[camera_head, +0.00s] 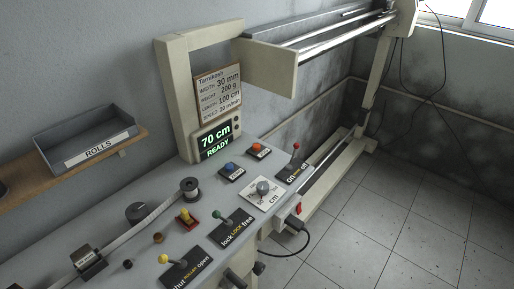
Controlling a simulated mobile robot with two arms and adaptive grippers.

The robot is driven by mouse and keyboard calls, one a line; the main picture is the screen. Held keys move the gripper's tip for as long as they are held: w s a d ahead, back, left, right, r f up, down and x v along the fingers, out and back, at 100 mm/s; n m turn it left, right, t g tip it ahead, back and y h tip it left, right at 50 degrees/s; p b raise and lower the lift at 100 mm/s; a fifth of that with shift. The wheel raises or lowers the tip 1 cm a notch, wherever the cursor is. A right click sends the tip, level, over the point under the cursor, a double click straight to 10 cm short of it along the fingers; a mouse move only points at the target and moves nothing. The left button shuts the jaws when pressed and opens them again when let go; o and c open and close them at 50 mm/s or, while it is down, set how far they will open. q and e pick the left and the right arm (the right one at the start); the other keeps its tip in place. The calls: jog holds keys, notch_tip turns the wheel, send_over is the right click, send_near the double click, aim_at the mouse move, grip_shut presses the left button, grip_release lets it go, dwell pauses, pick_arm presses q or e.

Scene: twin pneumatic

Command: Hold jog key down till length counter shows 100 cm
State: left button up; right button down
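The length counter (216,141) is a lit display on the cream upright, and it reads 70 cm with READY below. A blue button (231,167) and an orange-red button (258,148) sit on small dark plates on the panel below the counter. Their labels are too small to read, so I cannot tell which one is the jog key. A card (218,92) above the counter lists width 30 mm, length 100 cm and speed 20 m/min. Neither of my grippers shows in the head view.
A ROLLS tray (85,137) stands on the left shelf. Floor (400,215) at right is clear.

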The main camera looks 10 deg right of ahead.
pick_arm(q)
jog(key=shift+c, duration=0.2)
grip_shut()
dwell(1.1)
